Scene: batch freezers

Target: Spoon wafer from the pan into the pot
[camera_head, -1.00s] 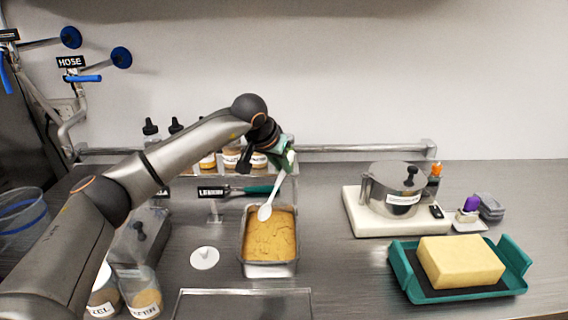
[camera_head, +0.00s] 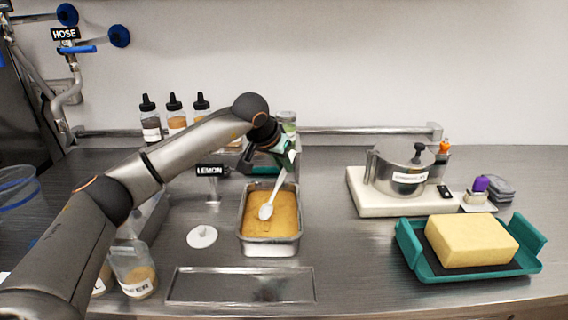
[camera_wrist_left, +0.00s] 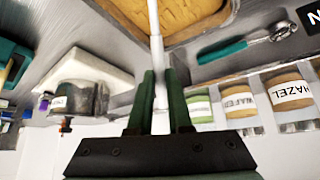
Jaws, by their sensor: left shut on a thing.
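My left gripper (camera_head: 288,158) is shut on the handle of a white spoon (camera_head: 277,186). In the left wrist view the dark green fingers (camera_wrist_left: 160,92) close around the handle (camera_wrist_left: 156,50). The spoon slants down, its bowl over the middle of the tan wafer (camera_head: 285,215) in the rectangular metal pan (camera_head: 270,249). I cannot tell whether the bowl touches the wafer or carries any. The metal pot (camera_head: 400,187), with a label and a black knob on top, stands on a white slab (camera_head: 364,204) to the right. My right gripper is not in view.
A yellow block (camera_head: 470,240) sits on a teal tray (camera_head: 408,243) at front right. A white disc (camera_head: 202,237) lies left of the pan. A shallow metal tray (camera_head: 240,286) is in front. Bottles (camera_head: 175,115) stand behind my arm. The counter between pan and pot is clear.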

